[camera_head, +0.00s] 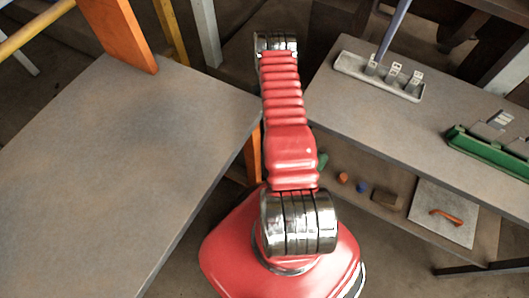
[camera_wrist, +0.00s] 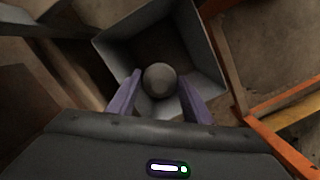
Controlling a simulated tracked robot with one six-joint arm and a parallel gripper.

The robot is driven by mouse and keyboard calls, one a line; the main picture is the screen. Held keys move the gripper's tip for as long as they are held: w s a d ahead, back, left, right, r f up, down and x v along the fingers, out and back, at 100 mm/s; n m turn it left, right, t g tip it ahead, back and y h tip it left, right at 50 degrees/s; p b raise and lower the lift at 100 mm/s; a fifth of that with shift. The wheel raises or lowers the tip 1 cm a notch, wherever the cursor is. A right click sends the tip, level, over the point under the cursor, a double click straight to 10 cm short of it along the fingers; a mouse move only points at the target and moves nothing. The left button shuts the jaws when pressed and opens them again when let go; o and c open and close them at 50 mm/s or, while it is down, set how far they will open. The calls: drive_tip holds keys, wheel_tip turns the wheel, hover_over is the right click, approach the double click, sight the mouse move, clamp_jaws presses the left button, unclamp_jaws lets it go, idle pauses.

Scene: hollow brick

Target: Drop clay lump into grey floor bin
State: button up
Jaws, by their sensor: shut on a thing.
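In the wrist view a round grey-brown clay lump (camera_wrist: 160,80) sits between the two purple fingers of my gripper (camera_wrist: 159,88). My gripper is shut on it. Behind the lump, as the wrist camera looks down, is the open grey bin (camera_wrist: 207,58). The lump lies over the bin's opening in this view; how high it is above the rim is hard to tell. The bin's inside is dark and partly hidden by the lump and fingers. In the head view my red arm reaches away, and the gripper, lump and bin are hidden.
In the head view a grey table (camera_head: 120,150) fills the left. A shelf unit (camera_head: 440,135) on the right bears a pale tray (camera_head: 350,66) and a green tray (camera_head: 470,146). An orange post (camera_head: 120,35) rises at the left table. Orange framing (camera_wrist: 273,143) stands right of the bin.

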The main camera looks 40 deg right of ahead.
drive_tip(key=shift+s+d+f, duration=0.15)
drive_tip(key=shift+s+f, duration=0.15)
drive_tip(key=shift+f, duration=0.25)
drive_tip(key=shift+f, duration=2.95)
drive_tip(key=o, duration=1.3)
